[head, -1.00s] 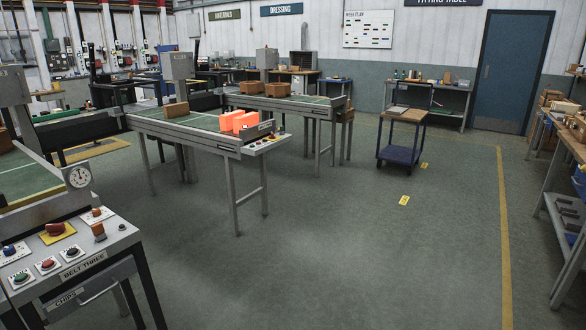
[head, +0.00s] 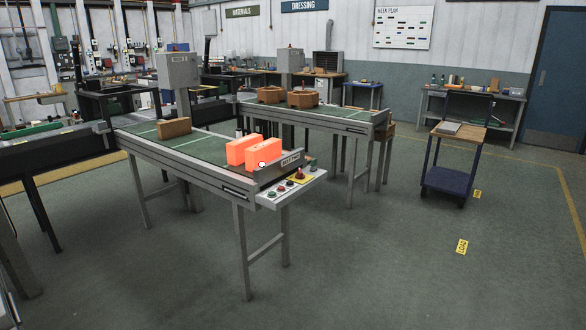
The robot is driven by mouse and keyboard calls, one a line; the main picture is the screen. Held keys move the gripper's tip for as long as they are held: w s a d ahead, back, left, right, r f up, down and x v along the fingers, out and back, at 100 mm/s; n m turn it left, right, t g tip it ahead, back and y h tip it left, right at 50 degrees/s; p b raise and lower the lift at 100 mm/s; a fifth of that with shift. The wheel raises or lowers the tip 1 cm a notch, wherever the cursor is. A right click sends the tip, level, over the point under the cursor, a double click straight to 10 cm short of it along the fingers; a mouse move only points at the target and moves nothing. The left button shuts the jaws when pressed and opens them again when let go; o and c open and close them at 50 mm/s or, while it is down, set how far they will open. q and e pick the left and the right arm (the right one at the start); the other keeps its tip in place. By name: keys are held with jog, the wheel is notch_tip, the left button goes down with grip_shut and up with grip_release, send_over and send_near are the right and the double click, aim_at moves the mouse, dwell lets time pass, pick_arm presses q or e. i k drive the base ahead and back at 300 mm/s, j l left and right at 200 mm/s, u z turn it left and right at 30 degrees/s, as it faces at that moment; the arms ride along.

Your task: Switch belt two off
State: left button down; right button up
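Belt two (head: 205,150) is a green-topped conveyor on grey legs, ahead of me, a little left of centre. Its nameplate (head: 290,161) stands at the near right end, and the lettering is small. A pale control panel (head: 293,188) sticks out below the plate. It carries a green button (head: 272,193), a red button (head: 281,188) and a larger red knob on a yellow base (head: 299,175). Another small control (head: 311,164) sits at the panel's far end. Whether the belt is running cannot be told. Neither of my grippers is in view.
Two glowing orange bricks (head: 250,150) and a brown brick (head: 174,128) lie on belt two. A blue trolley (head: 447,177) is at right. The floor in front of the panel is clear.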

aim_at(299, 175)
jog(key=i+j+z, duration=0.2)
jog(key=i+z, duration=0.15)
jog(key=i, duration=0.25)
jog(key=i+j+z, duration=0.4)
jog(key=i, duration=0.2)
jog(key=i+j+z, duration=0.35)
jog(key=i+j, duration=0.1)
jog(key=i, duration=0.1)
